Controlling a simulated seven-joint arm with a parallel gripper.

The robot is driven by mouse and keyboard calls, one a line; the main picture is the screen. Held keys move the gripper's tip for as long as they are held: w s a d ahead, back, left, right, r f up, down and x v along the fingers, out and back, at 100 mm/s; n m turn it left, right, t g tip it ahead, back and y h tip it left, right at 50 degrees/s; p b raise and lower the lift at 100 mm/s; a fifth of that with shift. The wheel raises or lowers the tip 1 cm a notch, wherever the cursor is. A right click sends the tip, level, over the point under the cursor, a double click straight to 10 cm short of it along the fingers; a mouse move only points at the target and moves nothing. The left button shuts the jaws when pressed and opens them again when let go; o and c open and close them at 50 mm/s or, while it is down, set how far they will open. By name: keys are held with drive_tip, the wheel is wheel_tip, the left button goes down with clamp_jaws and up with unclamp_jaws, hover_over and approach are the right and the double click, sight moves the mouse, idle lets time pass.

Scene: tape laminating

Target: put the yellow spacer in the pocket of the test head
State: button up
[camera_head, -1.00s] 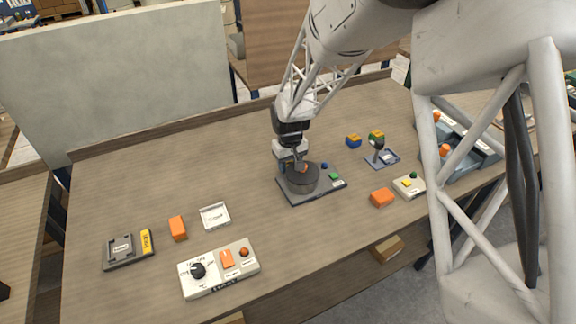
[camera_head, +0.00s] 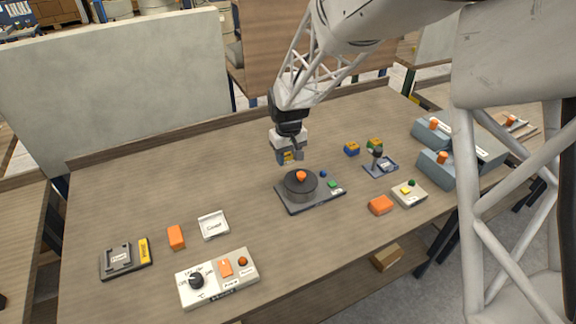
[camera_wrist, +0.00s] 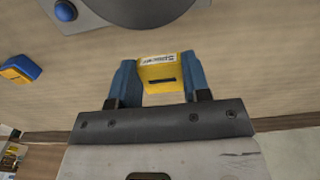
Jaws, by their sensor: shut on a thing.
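My gripper (camera_head: 289,156) is shut on the yellow spacer (camera_head: 287,156), above the table behind the round dark device. In the wrist view, the blue fingers of my gripper (camera_wrist: 158,82) hold the yellow spacer (camera_wrist: 163,73) from both sides, with a white label and a dark slot showing. The round dark device (camera_head: 299,188) has an orange knob on top and sits on a grey base. Its edge shows at the top of the wrist view (camera_wrist: 150,6). I cannot tell which device is the test head, and no pocket shows clearly.
A dark fixture with a yellow part (camera_head: 124,259), an orange block (camera_head: 176,237), a white tray (camera_head: 213,224) and a control box (camera_head: 218,277) are at left. A small joystick device (camera_head: 380,166), an orange block (camera_head: 381,205) and blue-grey boxes (camera_head: 437,168) are at right.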

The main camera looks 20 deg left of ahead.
sight(289, 158)
drive_tip(key=shift+r, duration=1.65)
drive_tip(key=w+d+r+m, duration=0.2)
drive_tip(key=w+d+r, duration=0.1)
drive_tip(key=w+d, duration=0.6)
drive_tip(key=w+d+r+m, duration=0.3)
drive_tip(key=w+d, duration=0.5)
drive_tip(key=d, duration=0.2)
drive_tip(key=w+d+r+m, duration=0.2)
drive_tip(key=w+d, duration=0.2)
drive_tip(key=d, duration=0.7)
drive_tip(key=w+d+r+m, duration=0.2)
drive_tip(key=w+d+r, duration=0.1)
drive_tip(key=d, duration=0.8)
drive_tip(key=shift+w, duration=0.5)
drive_tip(key=shift+f, duration=0.1)
